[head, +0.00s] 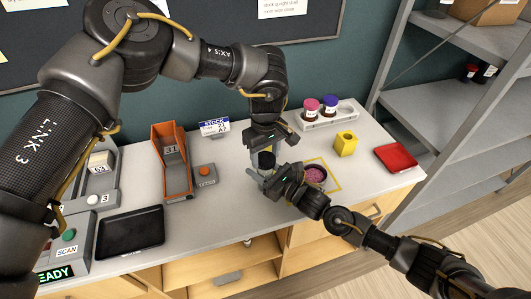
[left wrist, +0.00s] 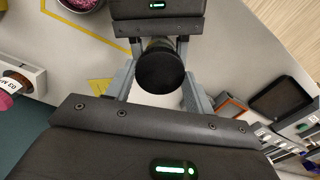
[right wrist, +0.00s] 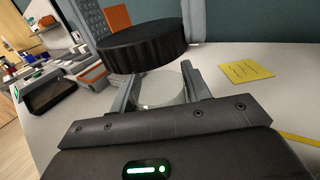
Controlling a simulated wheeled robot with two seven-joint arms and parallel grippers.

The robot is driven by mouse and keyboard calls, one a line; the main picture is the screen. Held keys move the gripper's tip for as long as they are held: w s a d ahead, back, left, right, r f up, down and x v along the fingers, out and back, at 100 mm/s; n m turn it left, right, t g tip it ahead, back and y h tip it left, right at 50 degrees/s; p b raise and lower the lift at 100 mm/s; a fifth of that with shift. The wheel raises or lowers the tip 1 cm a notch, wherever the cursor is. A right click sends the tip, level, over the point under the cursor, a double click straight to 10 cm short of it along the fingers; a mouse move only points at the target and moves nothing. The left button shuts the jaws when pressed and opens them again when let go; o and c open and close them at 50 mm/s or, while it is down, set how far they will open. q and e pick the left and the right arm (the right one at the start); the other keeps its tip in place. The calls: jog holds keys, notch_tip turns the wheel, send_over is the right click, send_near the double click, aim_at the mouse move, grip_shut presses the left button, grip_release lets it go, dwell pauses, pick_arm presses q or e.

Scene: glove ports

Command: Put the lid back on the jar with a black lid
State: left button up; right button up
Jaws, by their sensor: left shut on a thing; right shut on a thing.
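The black lid (head: 266,160) is held in my left gripper (head: 265,153), which points down from above. It fills the space between the fingers in the left wrist view (left wrist: 160,70). In the right wrist view the ribbed lid (right wrist: 142,45) is over the clear glass jar (right wrist: 163,91), slightly to the left and looking a little tilted. The jar appears below the lid; whether they touch is unclear. My right gripper (right wrist: 160,90) is shut around the jar from the side, low over the table. In the head view the jar is mostly hidden by the grippers.
A bowl of pink material (head: 314,174) sits in a yellow outline beside my right gripper. Behind are a white rack (head: 338,119) with bottles, a yellow block (head: 346,144) and a red tray (head: 396,158). An orange bin (head: 172,179) and black tray (head: 130,232) stand left.

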pick_arm(q)
jog(key=shift+f, duration=0.6)
jog(key=shift+f, duration=0.85)
jog(key=shift+f, duration=0.3)
jog(key=shift+s+f, duration=0.1)
jog(key=shift+f, duration=0.15)
jog(key=shift+s+a+f, duration=0.1)
jog(key=shift+a+f, duration=0.05)
jog(key=shift+f, duration=0.2)
jog(key=shift+c, duration=0.3)
jog(key=shift+r, duration=0.2)
jog(key=shift+r, duration=0.2)
dwell(1.1)
